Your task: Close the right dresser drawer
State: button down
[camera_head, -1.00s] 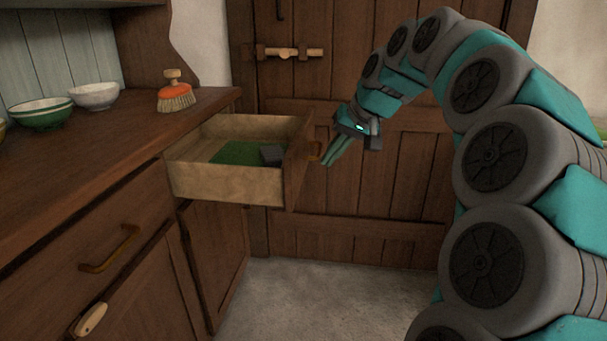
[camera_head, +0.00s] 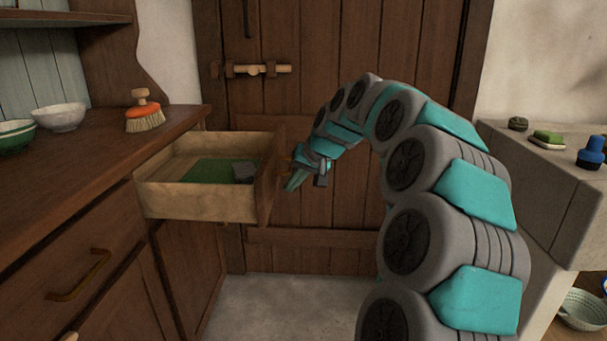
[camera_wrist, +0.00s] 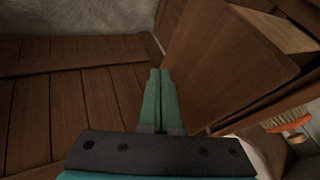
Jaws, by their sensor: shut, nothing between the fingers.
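The right dresser drawer (camera_head: 198,204) stands pulled out at the far end of the dresser in the head view. A green patch (camera_head: 208,171) and a small dark grey block (camera_head: 243,171) lie inside it. Its front panel shows from the outside in the wrist view (camera_wrist: 228,62). My gripper (camera_head: 291,183) is just right of the drawer front, near its handle (camera_head: 285,163).
On the dresser top (camera_head: 95,150) are an orange brush (camera_head: 144,112), a white bowl (camera_head: 60,117) and a green bowl (camera_head: 15,136). A wooden door (camera_head: 330,60) is behind. A stone counter (camera_head: 545,180) with small items stands right. Floor between is clear.

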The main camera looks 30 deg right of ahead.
aim_at(272, 194)
jog(key=shift+w+a, duration=0.4)
jog(key=shift+a, duration=0.25)
jog(key=shift+w+a, duration=0.35)
jog(key=shift+a, duration=0.25)
jog(key=shift+a+r, duration=0.1)
